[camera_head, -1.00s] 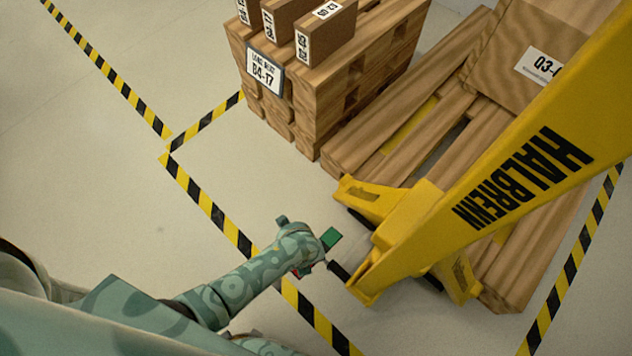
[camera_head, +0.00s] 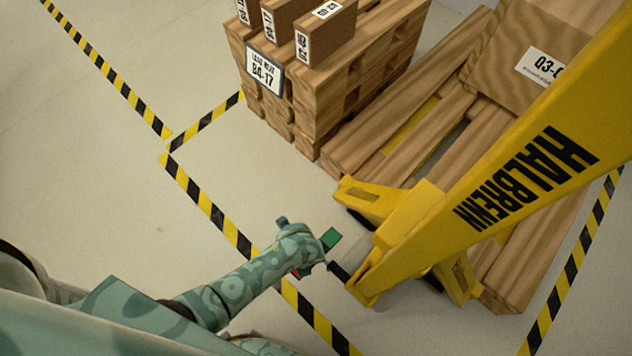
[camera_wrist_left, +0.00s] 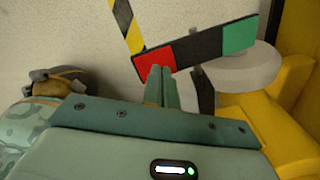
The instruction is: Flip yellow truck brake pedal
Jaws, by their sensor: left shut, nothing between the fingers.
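The yellow truck (camera_head: 400,230) stands at the right in the head view, with its big lettered arm rising to the upper right. Its brake pedal (camera_wrist_left: 196,48) is a bar with a red end, a black middle and a green end. In the head view the green end (camera_head: 330,238) shows just past my left wrist; most of the bar is hidden. My left gripper (camera_wrist_left: 162,70) is shut and empty. In the left wrist view its fingertips overlap the pedal's red end; I cannot tell whether they touch. My right gripper is not in view.
A wooden pallet (camera_head: 350,150) with a carton (camera_head: 510,75) lies behind the truck. A pallet stack (camera_head: 310,95) with small boxes stands at the back. Black-and-yellow floor tape (camera_head: 205,205) runs under my left arm. The floor at left is clear.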

